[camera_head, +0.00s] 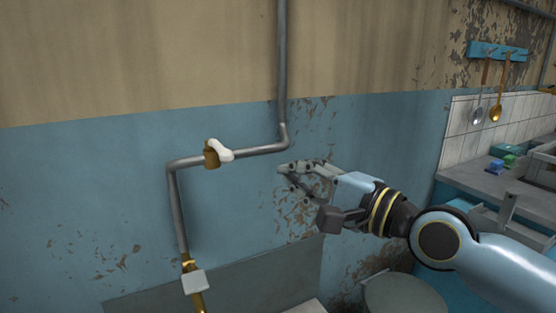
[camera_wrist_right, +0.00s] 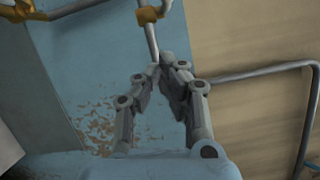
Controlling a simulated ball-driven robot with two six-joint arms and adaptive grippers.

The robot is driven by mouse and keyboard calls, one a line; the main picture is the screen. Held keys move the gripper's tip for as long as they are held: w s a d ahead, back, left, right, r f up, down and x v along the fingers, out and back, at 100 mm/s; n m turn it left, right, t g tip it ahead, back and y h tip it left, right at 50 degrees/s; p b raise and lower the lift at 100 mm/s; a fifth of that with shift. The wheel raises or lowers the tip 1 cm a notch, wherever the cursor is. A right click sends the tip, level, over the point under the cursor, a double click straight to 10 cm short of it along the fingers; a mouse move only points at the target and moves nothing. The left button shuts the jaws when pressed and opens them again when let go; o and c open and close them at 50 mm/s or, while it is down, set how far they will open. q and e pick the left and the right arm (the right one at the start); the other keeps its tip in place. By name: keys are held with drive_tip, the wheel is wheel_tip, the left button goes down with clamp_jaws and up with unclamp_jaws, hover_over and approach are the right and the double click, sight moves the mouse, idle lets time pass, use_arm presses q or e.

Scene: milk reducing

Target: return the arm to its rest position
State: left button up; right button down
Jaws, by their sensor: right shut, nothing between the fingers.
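My right gripper (camera_head: 284,169) is in front of the blue wall, with its arm coming in from the right. Its fingers are shut with nothing between them. In the right wrist view the two fingertips (camera_wrist_right: 161,66) meet in front of the pipe and the wall. My left gripper is not in view.
A grey pipe (camera_head: 283,70) runs down the wall and bends left to a brass valve (camera_head: 211,158) with a white handle (camera_head: 221,149), left of my gripper. A grey counter (camera_head: 480,180), hanging utensils (camera_head: 496,112) and a round grey top (camera_head: 405,295) are at the right.

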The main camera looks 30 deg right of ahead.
drive_tip(key=s+d+f+n+g+h+b, duration=0.1)
drive_tip(key=s+d+f+g+h, duration=0.15)
drive_tip(key=f, duration=1.05)
drive_tip(key=s+d+f+n+g+h+b, duration=0.15)
drive_tip(key=s+f, duration=0.25)
drive_tip(key=f, duration=1)
drive_tip(key=s+d+f+g+h, duration=0.1)
drive_tip(key=s+d+f+g, duration=0.2)
drive_tip(key=f, duration=1)
drive_tip(key=s+a+f+n+g+h, duration=0.15)
drive_tip(key=s+f+n+g, duration=0.35)
drive_tip(key=s+f, duration=1)
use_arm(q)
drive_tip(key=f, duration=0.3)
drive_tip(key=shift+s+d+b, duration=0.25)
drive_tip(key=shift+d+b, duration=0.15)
use_arm(e)
drive_tip(key=s+f+n+g, duration=0.2)
drive_tip(key=s+n, duration=0.3)
drive_tip(key=s, duration=0.4)
drive_tip(key=s+a+f+n+g, duration=0.1)
drive_tip(key=s+f+n+g, duration=0.2)
drive_tip(key=s, duration=0.6)
wheel_tip(320, 180, down, 2)
drive_tip(key=shift+s+a+f+n, duration=0.15)
drive_tip(key=shift+s+f+n, duration=0.2)
drive_tip(key=shift+n, duration=0.5)
